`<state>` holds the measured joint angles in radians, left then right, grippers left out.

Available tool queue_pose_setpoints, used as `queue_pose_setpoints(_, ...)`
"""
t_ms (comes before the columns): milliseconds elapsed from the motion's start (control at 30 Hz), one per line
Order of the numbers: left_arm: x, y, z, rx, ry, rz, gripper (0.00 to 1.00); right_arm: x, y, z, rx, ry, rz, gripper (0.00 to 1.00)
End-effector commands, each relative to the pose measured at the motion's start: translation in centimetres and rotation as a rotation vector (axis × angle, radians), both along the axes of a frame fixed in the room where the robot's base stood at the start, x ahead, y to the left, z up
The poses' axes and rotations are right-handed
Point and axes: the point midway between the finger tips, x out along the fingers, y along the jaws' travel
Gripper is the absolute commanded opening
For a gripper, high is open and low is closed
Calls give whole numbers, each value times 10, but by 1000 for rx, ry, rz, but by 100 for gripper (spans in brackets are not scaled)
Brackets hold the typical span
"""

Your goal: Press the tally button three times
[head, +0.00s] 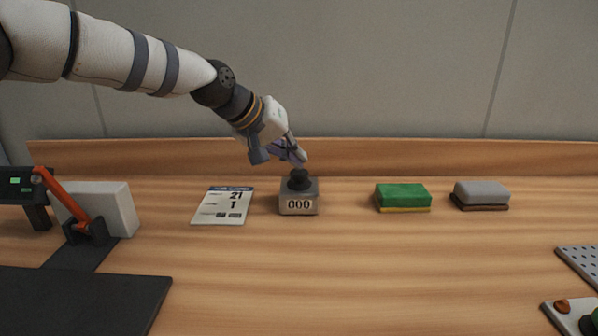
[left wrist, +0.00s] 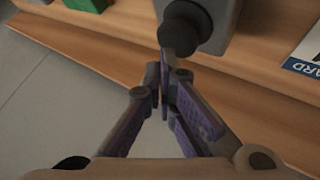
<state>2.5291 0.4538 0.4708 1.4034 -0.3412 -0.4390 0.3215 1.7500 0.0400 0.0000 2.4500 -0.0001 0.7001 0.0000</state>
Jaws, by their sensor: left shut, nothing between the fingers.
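The tally counter (head: 299,197) is a small grey box on the wooden table, with a round dark button (head: 299,179) on top. Its front reads 000. My left gripper (head: 302,158) is shut and empty, with its fingertips just above the button in the head view. In the left wrist view, the closed fingertips (left wrist: 165,60) overlap the dark button (left wrist: 186,25) on the counter (left wrist: 225,12). I cannot tell whether they touch it. My right gripper is not in view.
A card (head: 223,205) printed with 21 and 1 lies left of the counter. A green sponge block (head: 403,196) and a grey one (head: 481,193) sit to the right. A device with an orange lever (head: 62,196) stands at the left. A wooden ledge (head: 400,158) runs behind.

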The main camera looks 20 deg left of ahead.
Motion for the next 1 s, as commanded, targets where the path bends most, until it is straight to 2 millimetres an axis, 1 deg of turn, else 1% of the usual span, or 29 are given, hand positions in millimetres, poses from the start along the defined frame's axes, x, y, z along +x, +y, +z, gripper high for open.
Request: queue_pose_setpoints(1000,0,0,-10,0,2,0,0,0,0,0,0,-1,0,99)
